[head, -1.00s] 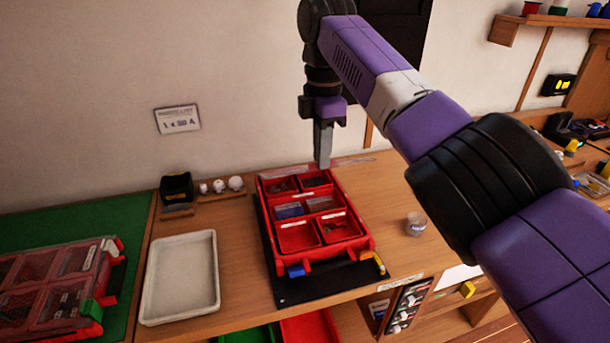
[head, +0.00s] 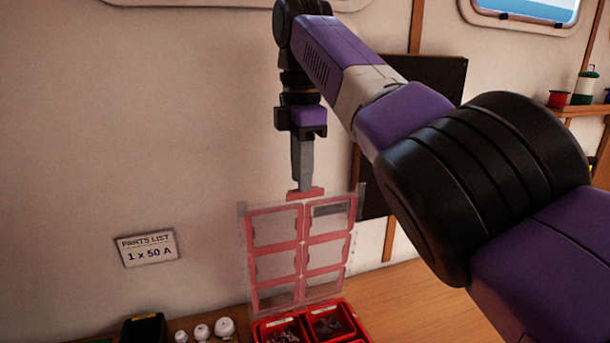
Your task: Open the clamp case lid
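The clamp case (head: 345,306) shows at the bottom edge, red, with its front part cut off. Its lid (head: 302,246), a clear sheet with six red-framed windows, stands raised and about upright at the back of the case, in front of the wall. A red tab (head: 315,193) sits at the lid's top edge. My gripper (head: 304,186) points down at this tab, and its fingers look close together on it. The fingertips are partly hidden by the tab, so the grip's depth is unclear.
The wall stands close behind the lid, with a parts list sign (head: 148,249) on it. Small white round items (head: 202,331) and a black box (head: 145,329) lie left of the case. The bench (head: 405,303) is clear to the right. A dark panel hangs behind my arm.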

